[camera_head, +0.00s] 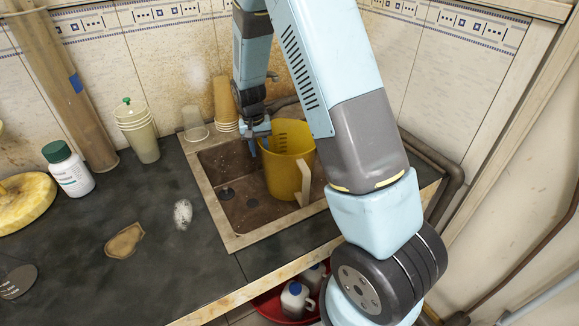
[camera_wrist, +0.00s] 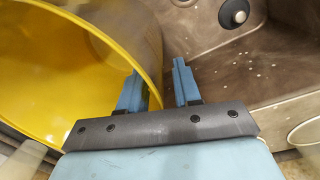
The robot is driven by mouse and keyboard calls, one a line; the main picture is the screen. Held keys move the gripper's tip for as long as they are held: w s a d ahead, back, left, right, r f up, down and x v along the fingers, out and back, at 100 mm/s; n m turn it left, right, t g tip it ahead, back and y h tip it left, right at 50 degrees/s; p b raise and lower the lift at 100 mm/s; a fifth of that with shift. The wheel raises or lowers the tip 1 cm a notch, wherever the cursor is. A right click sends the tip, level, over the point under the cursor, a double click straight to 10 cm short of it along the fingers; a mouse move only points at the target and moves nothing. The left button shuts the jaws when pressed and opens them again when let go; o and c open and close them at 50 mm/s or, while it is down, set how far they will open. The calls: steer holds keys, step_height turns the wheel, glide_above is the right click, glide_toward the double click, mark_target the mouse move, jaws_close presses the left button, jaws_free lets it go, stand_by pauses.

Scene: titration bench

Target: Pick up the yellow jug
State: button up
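The yellow jug (camera_head: 284,172) stands upright in the sink, with its pale handle facing the front right. My gripper (camera_head: 259,138) is at the jug's left rim, pointing down. In the wrist view the jug (camera_wrist: 60,75) fills the left side, and its wall runs between the two fingers of my gripper (camera_wrist: 158,92). The left finger shows against the jug's inside and the right finger is outside it. The fingers are apart, with a visible gap between the wall and the right finger. Whether the left finger touches the wall I cannot tell.
The sink (camera_head: 222,170) has raised rims around the jug. Stacked cups (camera_head: 225,105) and a clear cup (camera_head: 194,122) stand behind it. Green-topped cups (camera_head: 138,130) and a white bottle (camera_head: 68,170) are to the left. The dark counter (camera_head: 90,270) has free room in front.

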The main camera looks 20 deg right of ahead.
steer(key=shift+f, duration=0.55)
steer(key=shift+c, duration=0.4)
jaws_close()
stand_by(0.6)
